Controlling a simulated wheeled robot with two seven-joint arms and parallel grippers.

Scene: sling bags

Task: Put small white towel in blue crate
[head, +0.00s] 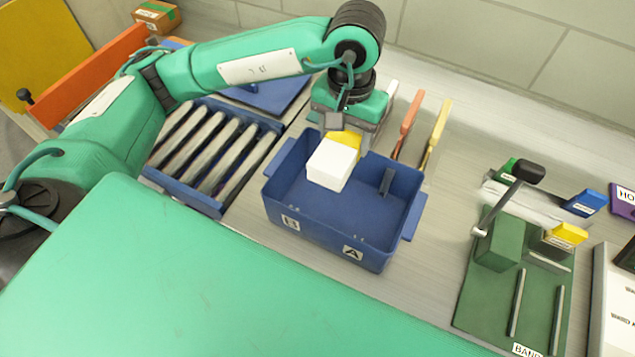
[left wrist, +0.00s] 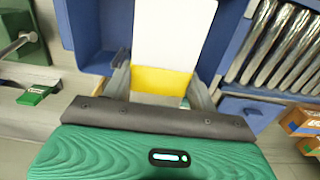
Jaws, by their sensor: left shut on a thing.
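The small white towel (head: 332,165) looks like a white folded block with a yellow part at the gripper end. My left gripper (head: 347,138) points down at the back edge of the blue crate (head: 325,229) and is shut on the yellow end. The towel shows over the crate's back left part; I cannot tell whether it touches the floor. In the left wrist view the towel (left wrist: 172,35) extends away from the left gripper (left wrist: 162,83), with the crate's blue walls (left wrist: 85,40) around it. My right gripper is not in view.
Left of the crate is a blue rack (head: 190,203) with several metal rollers or rods. A green fixture (head: 515,285) with a black-knobbed lever is at right. The table between crate and fixture is clear.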

